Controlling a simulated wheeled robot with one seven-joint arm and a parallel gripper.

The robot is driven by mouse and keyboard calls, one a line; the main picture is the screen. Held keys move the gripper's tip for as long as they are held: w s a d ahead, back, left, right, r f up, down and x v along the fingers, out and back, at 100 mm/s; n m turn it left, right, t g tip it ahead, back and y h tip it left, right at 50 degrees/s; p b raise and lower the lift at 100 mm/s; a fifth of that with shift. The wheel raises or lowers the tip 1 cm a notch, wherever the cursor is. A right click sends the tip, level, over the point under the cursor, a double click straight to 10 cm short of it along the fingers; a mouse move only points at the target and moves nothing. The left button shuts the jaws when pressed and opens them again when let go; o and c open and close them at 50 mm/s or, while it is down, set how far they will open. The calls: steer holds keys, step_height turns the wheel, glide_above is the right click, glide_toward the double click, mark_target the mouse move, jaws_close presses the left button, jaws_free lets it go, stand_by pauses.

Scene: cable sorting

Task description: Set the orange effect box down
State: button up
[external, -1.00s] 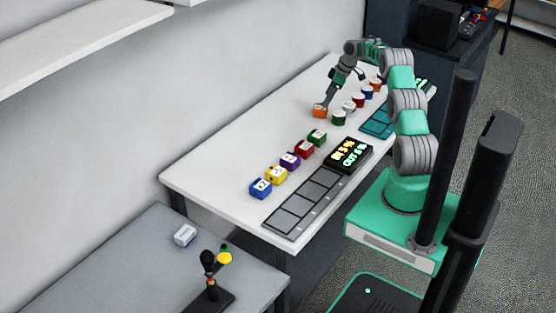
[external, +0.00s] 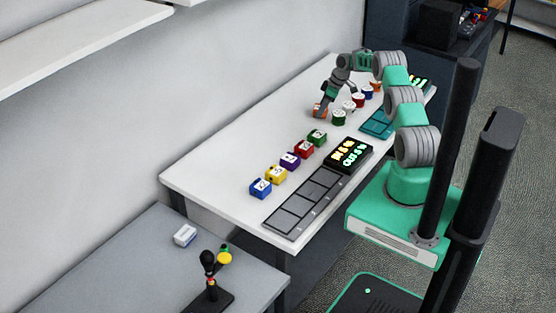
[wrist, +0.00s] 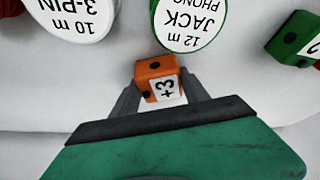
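The orange effect box (wrist: 154,70) shows in the wrist view with a white label reading "+3" upside down and a dark round knob. It sits between the two fingertips of my gripper (wrist: 162,84), which are closed against its sides. In the external view the orange box (external: 316,108) is at the far part of the white table (external: 235,165), partly hidden by my gripper (external: 321,112). The box is at or very near the table top; I cannot tell whether it touches.
A green-rimmed reel (wrist: 187,20) and a red-rimmed reel (wrist: 75,14) lie close to the box. A green box (wrist: 296,38) is to the right in the wrist view. Several coloured boxes, a grey slotted mat (external: 290,218) and a black display (external: 349,154) are nearer on the table.

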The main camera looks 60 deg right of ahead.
steer(key=c, duration=0.9)
jaws_close()
steer(key=shift+r, duration=0.1)
